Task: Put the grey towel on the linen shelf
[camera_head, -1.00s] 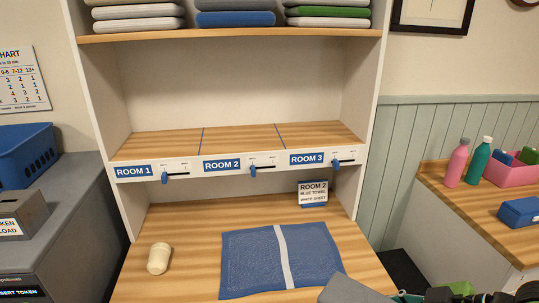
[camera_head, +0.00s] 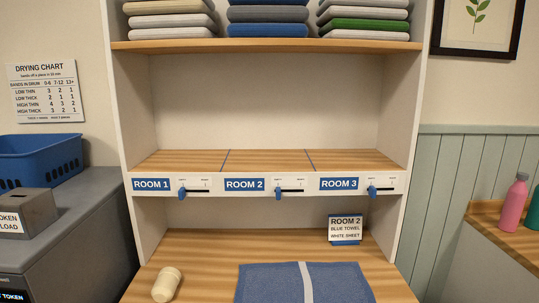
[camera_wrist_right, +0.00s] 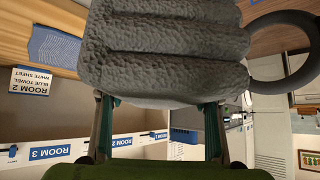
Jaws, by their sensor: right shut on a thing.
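The grey towel (camera_wrist_right: 160,50) is a thick, rough-textured folded bundle filling the upper middle of the right wrist view. My right gripper (camera_wrist_right: 158,105) is shut on it, with one finger at each side of its lower edge. The towel and right gripper are out of the head view. A wooden shelf unit shows a middle shelf (camera_head: 265,160) that is empty, split into three bays by blue lines and labelled ROOM 1, ROOM 2 and ROOM 3. An upper shelf (camera_head: 222,46) holds stacks of folded linen. My left gripper is in neither current view.
A blue towel (camera_head: 270,284) with a white stripe lies flat on the lower counter (camera_head: 200,250). A blue basket (camera_head: 38,158) is left; a pink bottle (camera_head: 514,202) is right.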

